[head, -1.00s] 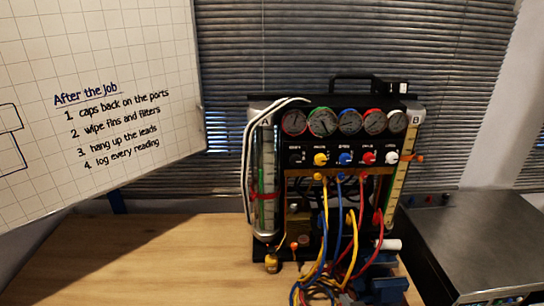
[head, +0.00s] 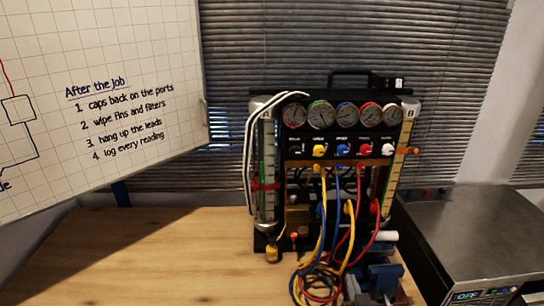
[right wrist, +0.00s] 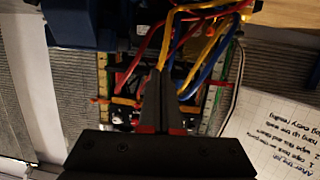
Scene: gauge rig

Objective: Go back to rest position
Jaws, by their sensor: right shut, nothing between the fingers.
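My right gripper (right wrist: 160,76) shows in the right wrist view, with its two dark fingers together and nothing between them. Its fingertips appear in front of the gauge rig's coloured hoses; the distance between them is hard to tell. I cannot make out either gripper in the head view. The gauge rig (head: 340,134) stands upright on the wooden bench (head: 150,255), with a row of round gauges, coloured knobs and a sight tube on each side. My left gripper is in no view.
Blue, yellow and red hoses (head: 323,270) hang and coil before the rig. A blue vise (head: 383,280) is at the bench's front right. A steel-topped unit (head: 470,235) stands to the right. A whiteboard (head: 120,55) is at left. The bench's left part is clear.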

